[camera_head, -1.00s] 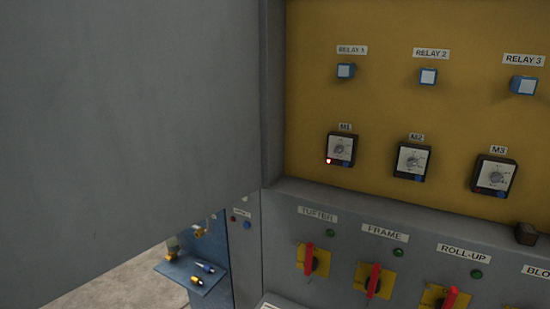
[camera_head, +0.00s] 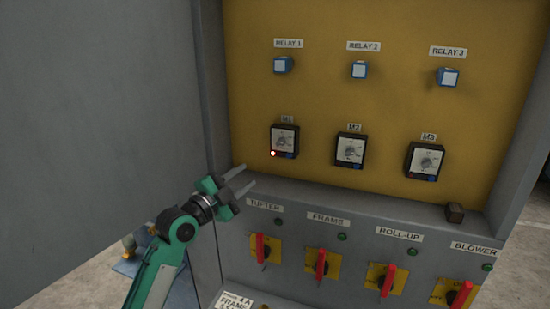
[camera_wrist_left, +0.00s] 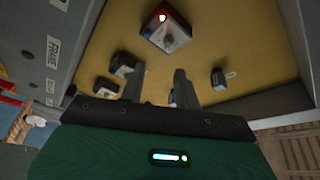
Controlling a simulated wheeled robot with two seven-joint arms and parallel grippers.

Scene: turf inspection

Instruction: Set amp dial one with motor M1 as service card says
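The M1 amp dial (camera_head: 284,141) is a dark square unit with a pale face and knob, under an M1 label on the yellow panel. A red light glows at its lower left corner. It also shows at the top of the left wrist view (camera_wrist_left: 168,32), beyond my fingertips. My left gripper (camera_head: 247,176) is open and empty, below and left of the dial, apart from it. Its two fingers also show in the wrist view (camera_wrist_left: 159,76). The dial's setting is too small to read. A printed card (camera_head: 238,301) is cut off at the bottom edge. My right gripper is not in view.
The M2 dial (camera_head: 350,150) and M3 dial (camera_head: 425,161) sit right of M1. Blue relays (camera_head: 359,70) are above. Red switches (camera_head: 321,262) line the grey lower panel. A grey cabinet door (camera_head: 100,110) fills the left. A small dark block (camera_head: 455,212) sits on the ledge.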

